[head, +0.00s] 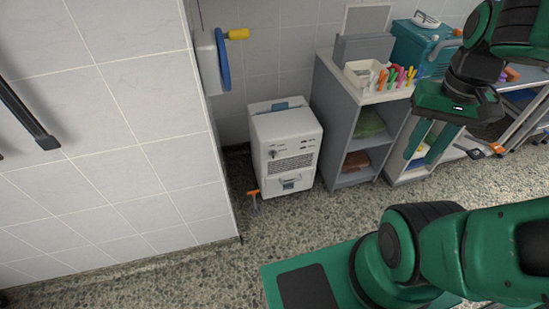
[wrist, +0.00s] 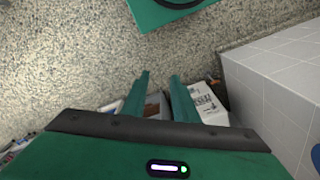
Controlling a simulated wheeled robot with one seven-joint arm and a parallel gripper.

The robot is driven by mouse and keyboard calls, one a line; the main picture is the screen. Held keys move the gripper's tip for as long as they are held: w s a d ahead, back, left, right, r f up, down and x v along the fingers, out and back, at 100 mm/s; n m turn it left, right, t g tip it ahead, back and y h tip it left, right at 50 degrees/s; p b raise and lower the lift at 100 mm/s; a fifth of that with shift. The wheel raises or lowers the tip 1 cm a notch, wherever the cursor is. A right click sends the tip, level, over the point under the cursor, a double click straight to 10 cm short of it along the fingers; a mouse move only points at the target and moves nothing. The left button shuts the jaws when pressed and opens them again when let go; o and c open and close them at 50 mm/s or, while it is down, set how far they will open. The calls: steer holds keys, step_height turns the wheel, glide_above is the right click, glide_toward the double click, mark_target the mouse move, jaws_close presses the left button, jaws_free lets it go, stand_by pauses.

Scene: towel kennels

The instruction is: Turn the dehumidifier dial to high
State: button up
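The dehumidifier (head: 305,133) is a white box on the floor, left of centre in the head view. Its front has a small dark dial (head: 272,154), some markings and a dark vent grille. I cannot read the dial's setting. My gripper (head: 424,157) is in the air to the right of the dehumidifier, in front of the shelves, clear of the dial. Its two green fingers are apart with nothing between them, as the wrist view (wrist: 160,75) also shows. The dehumidifier's front (wrist: 208,103) shows right of the fingers in the wrist view.
A grey shelf unit (head: 338,134) stands right of the dehumidifier, with towels inside and a bin of coloured items (head: 363,74) on top. A tiled wall (head: 120,120) juts out at left. An orange-handled tool (head: 253,194) is by the dehumidifier's front left. Open speckled floor lies in front.

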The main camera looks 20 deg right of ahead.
steer(key=w+f+n+t+h, duration=0.15)
steer(key=w+f, duration=0.35)
steer(key=w, duration=0.8)
steer(key=w+f+n+t, duration=0.25)
steer(key=w+f, duration=0.25)
steer(key=w, duration=0.8)
steer(key=w+f+n+t, duration=0.15)
steer(key=w+f, duration=0.35)
steer(key=w, duration=0.8)
steer(key=n+t+y, duration=0.2)
steer(key=t+y, duration=0.1)
steer(key=t, duration=0.5)
glide_above(273, 154)
steer(key=d, duration=0.4)
step_height(273, 154, down, 23)
steer(key=s+a+f+m+t+h, duration=0.15)
steer(key=s+a+f+t, duration=0.25)
steer(key=s+f, duration=0.95)
steer(key=w, duration=1.1)
steer(key=shift+w+d+f, duration=0.15)
steer(key=shift+w, duration=0.15)
steer(key=shift+c, duration=0.7)
